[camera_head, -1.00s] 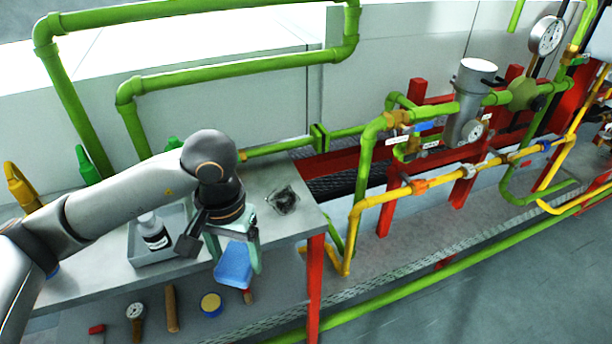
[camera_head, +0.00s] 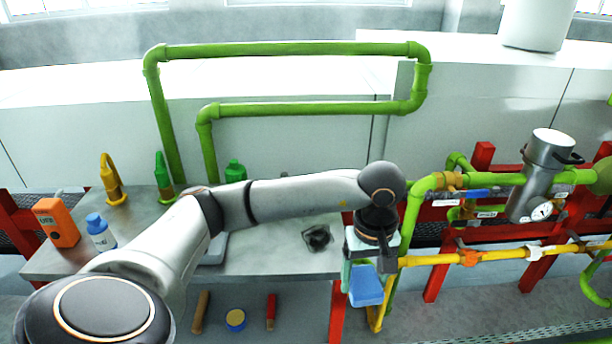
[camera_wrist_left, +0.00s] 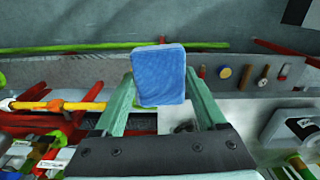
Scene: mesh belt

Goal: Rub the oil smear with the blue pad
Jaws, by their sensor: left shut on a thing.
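Pad and smear are apart. In the left wrist view the blue pad (camera_wrist_left: 159,76) sits between the two pale green fingers of the left gripper (camera_wrist_left: 160,90). My right gripper is in neither view.
The worktop (camera_head: 280,262) carries an orange meter (camera_head: 57,222) and a blue-capped bottle (camera_head: 100,232) at left. Green and yellow pipes (camera_head: 435,260) stand close right of the pad.

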